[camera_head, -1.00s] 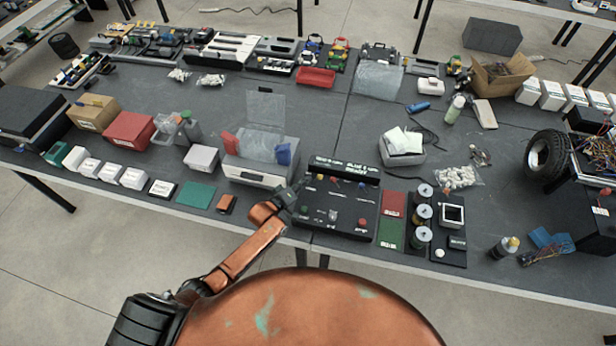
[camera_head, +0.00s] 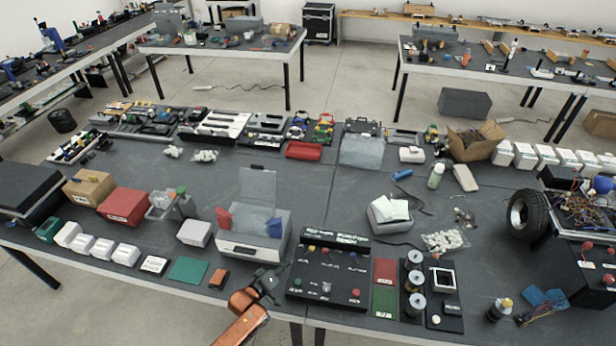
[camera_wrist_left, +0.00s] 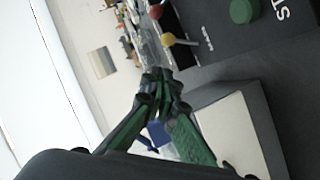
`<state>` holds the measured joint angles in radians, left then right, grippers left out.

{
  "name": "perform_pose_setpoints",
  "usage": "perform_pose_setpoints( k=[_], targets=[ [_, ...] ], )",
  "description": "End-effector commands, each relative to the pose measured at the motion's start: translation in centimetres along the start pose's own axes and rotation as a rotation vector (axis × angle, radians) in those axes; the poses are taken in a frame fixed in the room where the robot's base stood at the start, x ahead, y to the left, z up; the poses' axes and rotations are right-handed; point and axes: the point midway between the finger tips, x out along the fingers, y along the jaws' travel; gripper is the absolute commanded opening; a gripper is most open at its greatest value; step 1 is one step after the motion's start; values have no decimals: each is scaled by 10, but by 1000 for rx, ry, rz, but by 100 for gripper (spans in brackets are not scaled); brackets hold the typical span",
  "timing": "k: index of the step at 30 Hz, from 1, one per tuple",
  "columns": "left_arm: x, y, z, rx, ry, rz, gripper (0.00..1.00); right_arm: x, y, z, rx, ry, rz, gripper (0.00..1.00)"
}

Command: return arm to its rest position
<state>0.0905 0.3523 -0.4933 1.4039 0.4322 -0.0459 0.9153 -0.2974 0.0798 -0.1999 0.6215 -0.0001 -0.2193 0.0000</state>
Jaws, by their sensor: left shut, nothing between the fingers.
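My left arm comes in at the bottom of the head view, orange with a dark gripper (camera_head: 268,283). The gripper is near the table's front edge, just left of the black control panel (camera_head: 328,270) with coloured knobs. In the left wrist view the green-and-black fingers (camera_wrist_left: 158,82) meet at their tips, shut and empty. Beyond them show the panel's red and yellow knobs and a green button (camera_wrist_left: 243,10). My right gripper is in neither view.
A grey-white box (camera_head: 250,240) with a raised clear lid stands just behind the gripper. An orange block (camera_head: 218,279) and a green mat (camera_head: 188,270) lie to its left. Red and green cards (camera_head: 385,285) and several jars flank the panel's right. Table (camera_head: 310,170) has bare room mid-way.

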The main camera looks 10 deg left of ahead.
Motion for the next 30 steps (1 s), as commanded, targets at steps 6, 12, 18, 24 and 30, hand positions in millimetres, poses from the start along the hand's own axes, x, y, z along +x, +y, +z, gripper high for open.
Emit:
perform_pose_setpoints(
  k=[6, 12, 18, 24, 30],
  targets=[
    [-8, 0, 9, 25, -19, -26, 0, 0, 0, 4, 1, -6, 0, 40],
    [-65, -6, 44, 199, -139, -180, 0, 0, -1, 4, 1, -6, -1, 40],
    [-175, -25, 53, 433, -310, -413, 0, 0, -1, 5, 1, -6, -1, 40],
    [-275, -39, 49, 561, -458, -590, 0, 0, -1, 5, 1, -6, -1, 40],
    [-339, -42, 46, 613, -552, -691, 0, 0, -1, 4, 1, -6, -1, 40]
  ],
)
